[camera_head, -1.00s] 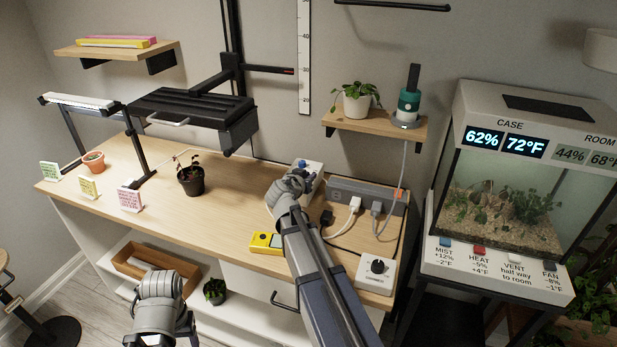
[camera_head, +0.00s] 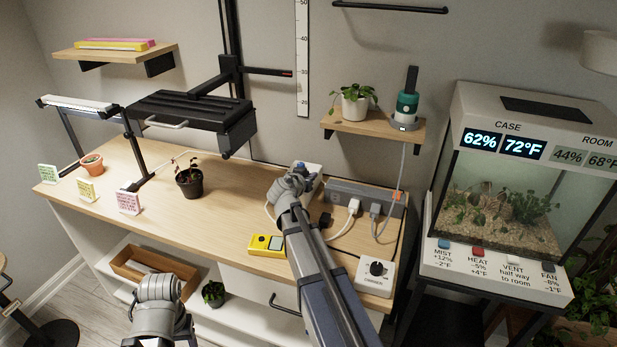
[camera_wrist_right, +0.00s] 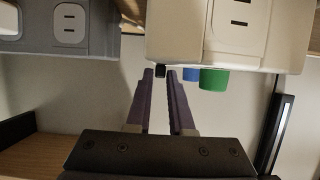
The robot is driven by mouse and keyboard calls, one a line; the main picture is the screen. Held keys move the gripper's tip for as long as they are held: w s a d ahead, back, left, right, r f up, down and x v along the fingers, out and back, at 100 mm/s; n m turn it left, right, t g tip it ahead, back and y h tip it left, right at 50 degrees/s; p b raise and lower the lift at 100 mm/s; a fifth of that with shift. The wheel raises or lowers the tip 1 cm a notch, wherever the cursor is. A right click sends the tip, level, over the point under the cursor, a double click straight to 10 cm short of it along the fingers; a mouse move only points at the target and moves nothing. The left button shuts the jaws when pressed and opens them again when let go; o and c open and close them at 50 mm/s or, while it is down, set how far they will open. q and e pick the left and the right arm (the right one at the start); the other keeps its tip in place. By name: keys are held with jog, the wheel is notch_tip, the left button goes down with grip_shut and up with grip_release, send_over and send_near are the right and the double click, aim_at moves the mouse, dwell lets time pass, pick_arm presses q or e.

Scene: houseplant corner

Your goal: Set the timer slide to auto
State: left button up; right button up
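The timer is a pale box with a socket face (camera_wrist_right: 232,28) in the right wrist view. A blue button, a green button and a small black slide (camera_wrist_right: 160,70) stick out of one side. In the head view the timer (camera_head: 312,169) shows partly behind my right wrist, at the back of the bench by the power strip. My right gripper (camera_wrist_right: 160,74) has its two purple fingers close together, one on each side of the black slide, with its tips at it. Which setting the slide is on cannot be read. My left arm's wrist (camera_head: 160,288) is low in front; its fingers do not show.
The grey power strip (camera_head: 352,194) with plugs and cords lies right of the timer. A yellow meter (camera_head: 267,245) and a white dial box (camera_head: 376,275) are near the bench front. A potted seedling (camera_head: 189,180) stands left. A shelf (camera_head: 370,127) hangs above.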

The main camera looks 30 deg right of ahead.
jog(key=o, duration=0.4)
jog(key=shift+c, duration=0.2)
jog(key=p+v, duration=0.3)
jog(key=v, duration=0.4)
jog(key=shift+s+a+r, duration=0.2)
jog(key=shift+s+a, duration=0.05)
